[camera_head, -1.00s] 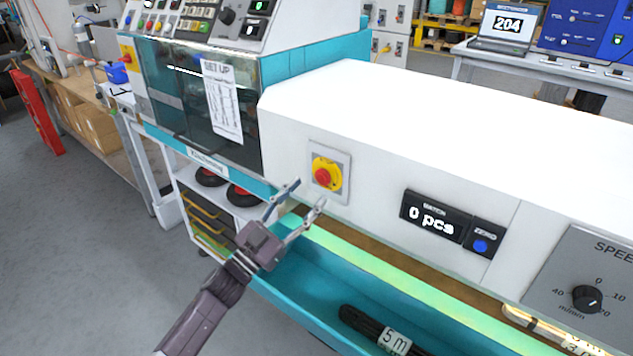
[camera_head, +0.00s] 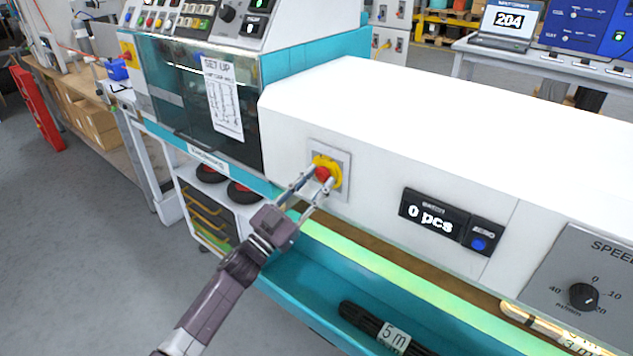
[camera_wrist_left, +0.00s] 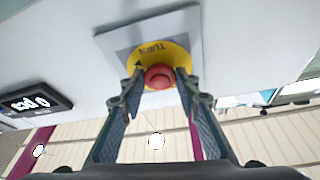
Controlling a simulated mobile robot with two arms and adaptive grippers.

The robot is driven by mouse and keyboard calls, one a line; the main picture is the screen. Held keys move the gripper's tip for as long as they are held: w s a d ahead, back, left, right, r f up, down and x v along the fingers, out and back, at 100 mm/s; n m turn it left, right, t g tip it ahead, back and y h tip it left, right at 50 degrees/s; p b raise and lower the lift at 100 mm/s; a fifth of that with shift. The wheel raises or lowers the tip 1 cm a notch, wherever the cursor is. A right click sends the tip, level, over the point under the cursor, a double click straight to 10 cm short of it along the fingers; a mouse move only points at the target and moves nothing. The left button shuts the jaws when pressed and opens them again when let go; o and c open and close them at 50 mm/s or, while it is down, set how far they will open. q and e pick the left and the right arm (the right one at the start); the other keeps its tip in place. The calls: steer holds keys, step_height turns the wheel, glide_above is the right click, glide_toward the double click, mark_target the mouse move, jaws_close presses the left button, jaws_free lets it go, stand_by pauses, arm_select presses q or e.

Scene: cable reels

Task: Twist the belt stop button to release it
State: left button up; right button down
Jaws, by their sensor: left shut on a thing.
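The belt stop button (camera_head: 323,173) is a red knob on a yellow round plate, set on a grey square on the white machine front. My left gripper (camera_head: 321,177) reaches it from the lower left, with one finger on each side of the red knob. In the left wrist view the red knob (camera_wrist_left: 159,77) sits between the two fingertips (camera_wrist_left: 160,84), and the yellow plate (camera_wrist_left: 158,57) behind it reads "TURN". The gripper is shut on the knob. My right gripper is not in view.
A counter display (camera_head: 434,216) reading "0 pcs" with a blue button is right of the stop button. A speed dial (camera_head: 584,296) is farther right. Below runs a teal trough (camera_head: 300,284) with a black cable bundle (camera_head: 362,318).

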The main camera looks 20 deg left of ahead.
arm_select(q)
steer(key=shift+m, duration=0.5)
steer(key=m+g+h, duration=0.1)
steer(key=m, duration=0.2)
steer(key=shift+a+m+g+h+b, duration=0.15)
steer(key=shift+m+g+h+b, duration=0.15)
steer(key=shift+g+h+b, duration=0.1)
steer(key=shift+a+r+m+g+h, duration=0.1)
steer(key=shift+m+g+h, duration=0.4)
steer(key=shift+m, duration=1.05)
steer(key=shift+a+r+m+g+h, duration=0.15)
steer(key=shift+m+g, duration=0.55)
steer(key=shift+m, duration=0.85)
steer(key=shift+d, duration=0.1)
steer(key=shift+w, duration=0.1)
steer(key=o, duration=1.2)
steer(key=shift+d+f, duration=0.1)
steer(key=shift+c, duration=0.2)
steer(key=v, duration=1.2)
